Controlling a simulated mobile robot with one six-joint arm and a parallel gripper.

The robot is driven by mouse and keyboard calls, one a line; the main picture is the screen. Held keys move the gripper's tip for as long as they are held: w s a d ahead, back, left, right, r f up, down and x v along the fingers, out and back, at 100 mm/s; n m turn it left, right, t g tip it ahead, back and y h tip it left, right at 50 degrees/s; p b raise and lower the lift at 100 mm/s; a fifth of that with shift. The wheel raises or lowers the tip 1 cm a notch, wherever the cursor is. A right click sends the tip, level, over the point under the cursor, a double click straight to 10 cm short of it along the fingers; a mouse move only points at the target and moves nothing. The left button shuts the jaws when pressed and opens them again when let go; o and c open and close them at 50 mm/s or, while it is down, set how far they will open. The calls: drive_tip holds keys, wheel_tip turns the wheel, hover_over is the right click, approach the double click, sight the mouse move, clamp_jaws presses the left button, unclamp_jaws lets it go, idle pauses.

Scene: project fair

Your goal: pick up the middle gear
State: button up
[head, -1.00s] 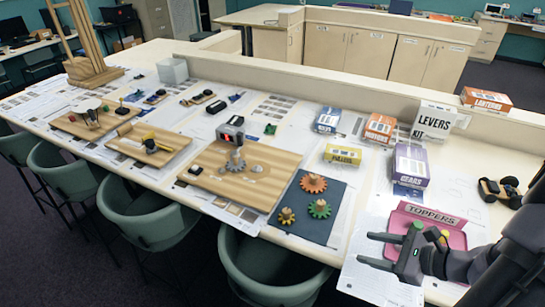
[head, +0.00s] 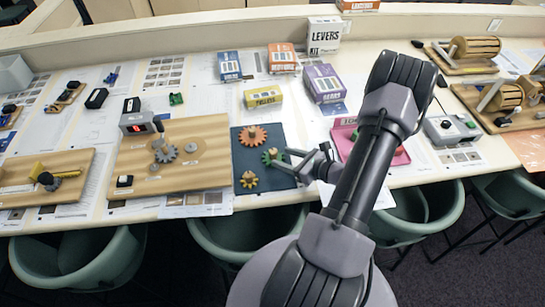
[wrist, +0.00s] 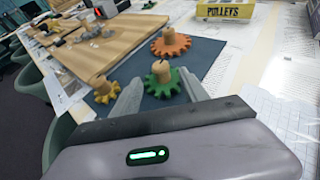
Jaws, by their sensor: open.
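Three toothed gears with wooden pegs lie on a dark blue mat (head: 272,181): a large orange one (head: 251,136), a green one of middle size (head: 271,154) and a small yellow one (head: 249,181). My gripper (head: 279,157) is open, low over the mat's right side, at the green gear. In the wrist view the green gear (wrist: 172,89) sits between my fingertips, its peg upright and nothing gripped. The orange gear (wrist: 171,46) is beyond it and the yellow gear (wrist: 104,92) is just left of my left finger. I cannot tell whether the fingers touch the green gear.
A wooden board (head: 200,135) with a grey gear and a display box stands left of the mat. The yellow pulleys box (head: 263,98) and purple box (head: 323,83) are behind. A pink tray (head: 398,157) lies right, partly behind my arm. Stools line the table's front.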

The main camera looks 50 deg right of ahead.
sight(273, 151)
drive_tip(key=b+x, duration=0.1)
drive_tip(key=x, duration=0.5)
drive_tip(key=shift+d+r, duration=0.15)
drive_tip(key=shift+c, duration=0.4)
clamp_jaws()
drive_tip(key=shift+r, duration=0.15)
